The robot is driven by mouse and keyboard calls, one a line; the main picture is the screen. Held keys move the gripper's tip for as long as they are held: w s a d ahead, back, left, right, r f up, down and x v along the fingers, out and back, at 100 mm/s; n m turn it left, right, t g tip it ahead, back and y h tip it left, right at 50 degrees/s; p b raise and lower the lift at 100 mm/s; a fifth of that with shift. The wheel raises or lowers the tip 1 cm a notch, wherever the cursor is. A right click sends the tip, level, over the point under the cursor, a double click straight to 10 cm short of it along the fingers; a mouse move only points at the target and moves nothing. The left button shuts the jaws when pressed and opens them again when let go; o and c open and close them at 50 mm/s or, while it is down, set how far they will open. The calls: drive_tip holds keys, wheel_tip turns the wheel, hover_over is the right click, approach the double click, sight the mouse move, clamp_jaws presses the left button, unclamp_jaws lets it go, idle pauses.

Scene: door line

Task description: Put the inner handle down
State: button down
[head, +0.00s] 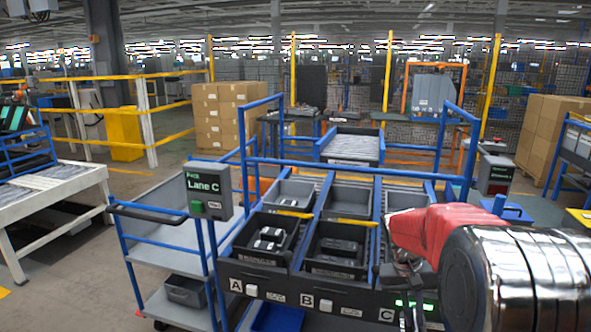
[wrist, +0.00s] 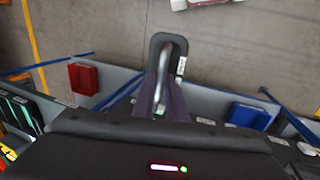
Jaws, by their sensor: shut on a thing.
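The inner handle (wrist: 173,46) shows in the wrist view as a dark rounded plate with a silver curved bar and a small white label on its right side. My gripper (wrist: 161,102) is shut on it, with the dark fingers around its lower part. The handle is over the grey floor in that view, with no surface seen touching it. In the head view my red and silver arm reaches in from the right over the bin rack, and my gripper is mostly hidden beside lane C; the handle cannot be made out there.
A Lane C sign (head: 208,190) rises at the left. A red bin (wrist: 84,78) and a blue bin (wrist: 248,116) show in the wrist view.

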drive_tip(key=w+a+f+n, duration=0.1)
drive_tip(key=a+f, duration=0.1)
drive_tip(key=a, duration=0.5)
drive_tip(key=w+a+f+n, duration=0.1)
drive_tip(key=a+f+n, duration=0.1)
drive_tip(key=a, duration=0.5)
drive_tip(key=shift+w+a+f+t, duration=0.2)
drive_tip(key=shift+w+f+t, duration=0.15)
drive_tip(key=shift+f, duration=0.4)
drive_tip(key=shift+r, duration=0.1)
drive_tip(key=w+r+m, duration=0.1)
drive_tip(key=w+r, duration=0.2)
drive_tip(key=r, duration=0.5)
drive_tip(key=w+r+m, duration=0.2)
drive_tip(key=w+r, duration=0.2)
drive_tip(key=r, duration=0.4)
drive_tip(key=shift+w, duration=0.2)
